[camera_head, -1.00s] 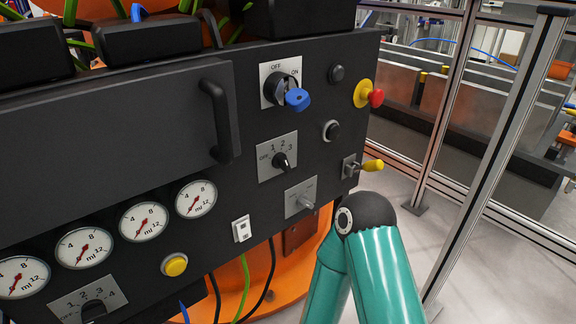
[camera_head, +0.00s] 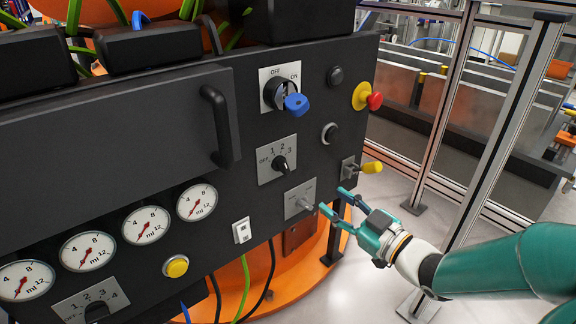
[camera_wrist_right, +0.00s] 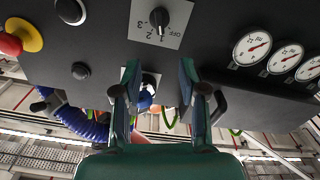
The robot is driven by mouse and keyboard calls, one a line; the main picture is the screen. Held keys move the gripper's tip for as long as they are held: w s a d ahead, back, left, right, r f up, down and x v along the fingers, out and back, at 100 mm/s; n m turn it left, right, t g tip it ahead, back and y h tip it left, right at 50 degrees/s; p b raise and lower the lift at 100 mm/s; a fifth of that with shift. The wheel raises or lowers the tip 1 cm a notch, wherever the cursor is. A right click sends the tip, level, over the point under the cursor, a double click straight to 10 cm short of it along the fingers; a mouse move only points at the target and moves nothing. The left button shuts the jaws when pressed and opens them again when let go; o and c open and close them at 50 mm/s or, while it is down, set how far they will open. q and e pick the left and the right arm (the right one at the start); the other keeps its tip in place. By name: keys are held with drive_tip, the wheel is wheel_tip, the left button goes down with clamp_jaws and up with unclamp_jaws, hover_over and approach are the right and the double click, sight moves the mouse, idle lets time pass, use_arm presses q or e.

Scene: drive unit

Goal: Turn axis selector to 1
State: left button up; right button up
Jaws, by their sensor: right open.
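A rotary selector (camera_head: 282,164) marked OFF, 1, 2, 3 is on the dark panel, with a black knob on a light plate. It also shows upside down at the top of the right wrist view (camera_wrist_right: 159,19). A second selector (camera_head: 96,309), with numbers up to 4, is at the lower left, cut by the frame edge. I cannot tell which is the axis selector, nor read the pointers surely. My right gripper (camera_head: 332,203) is open and empty in front of the panel's lower right, below and right of the OFF-1-2-3 selector. My left gripper is out of view.
Around the selector are a blue key switch (camera_head: 295,103), a red emergency button (camera_head: 374,101), a yellow-tipped lever (camera_head: 371,168) and a small toggle (camera_head: 305,206). A black handle (camera_head: 217,125) sticks out at left. Open floor lies right of the panel, before a metal-framed fence.

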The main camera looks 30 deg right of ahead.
sight(287, 169)
drive_tip(key=w+p, duration=0.2)
drive_tip(key=w, duration=0.3)
drive_tip(key=w+a+p, duration=0.1)
drive_tip(key=w+p, duration=0.1)
drive_tip(key=w, duration=0.4)
drive_tip(key=w+p, duration=0.2)
drive_tip(key=w, duration=0.3)
drive_tip(key=shift+w+a, duration=0.2)
drive_tip(key=shift+w, duration=0.05)
drive_tip(key=shift+c, duration=0.2)
